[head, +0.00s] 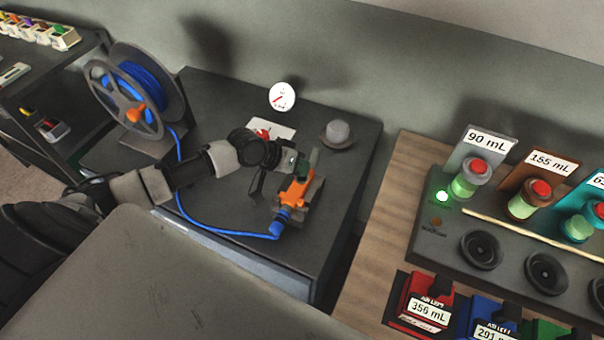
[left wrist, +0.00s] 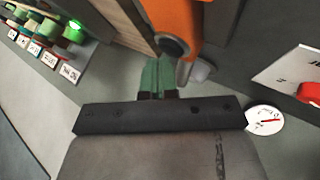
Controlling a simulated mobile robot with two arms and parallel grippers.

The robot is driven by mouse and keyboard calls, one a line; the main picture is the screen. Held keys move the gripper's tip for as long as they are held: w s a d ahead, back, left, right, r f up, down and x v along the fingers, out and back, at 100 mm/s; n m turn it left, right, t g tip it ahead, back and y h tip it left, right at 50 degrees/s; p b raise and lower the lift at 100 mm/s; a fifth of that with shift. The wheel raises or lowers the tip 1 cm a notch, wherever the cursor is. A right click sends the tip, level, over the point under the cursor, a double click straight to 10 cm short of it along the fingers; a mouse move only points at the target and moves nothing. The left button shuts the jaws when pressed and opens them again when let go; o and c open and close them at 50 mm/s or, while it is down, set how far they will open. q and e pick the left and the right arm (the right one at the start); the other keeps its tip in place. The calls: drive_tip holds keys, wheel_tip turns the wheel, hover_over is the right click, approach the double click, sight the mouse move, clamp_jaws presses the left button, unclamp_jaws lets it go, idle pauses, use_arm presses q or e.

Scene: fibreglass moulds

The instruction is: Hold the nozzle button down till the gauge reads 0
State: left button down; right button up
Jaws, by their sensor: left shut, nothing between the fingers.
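The orange nozzle (head: 297,188) sits in a grey holder on the dark cabinet top, with the blue hose (head: 235,233) joined to its lower end. It also shows in the left wrist view (left wrist: 172,18), just beyond my fingertips. My left gripper (head: 301,166) is shut and empty at the nozzle's upper end; its green fingertips (left wrist: 157,77) are together. I cannot tell whether they touch the button, which is hidden. The round white gauge (head: 282,97) has a red needle toward the lower left; its figures are too small to read. My right gripper is not in view.
A blue hose reel (head: 137,90) stands left on the cabinet (head: 215,95). A white card (head: 285,129) with a red part and a grey knob (head: 338,131) lie behind my gripper. A wooden bench (head: 385,205) with dispensers is at right.

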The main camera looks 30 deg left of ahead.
use_arm(q)
drive_tip(key=shift+r+p, duration=0.75)
wheel_tip(320, 180, up, 5)
drive_tip(key=p, duration=0.5)
drive_tip(key=shift+r, duration=0.1)
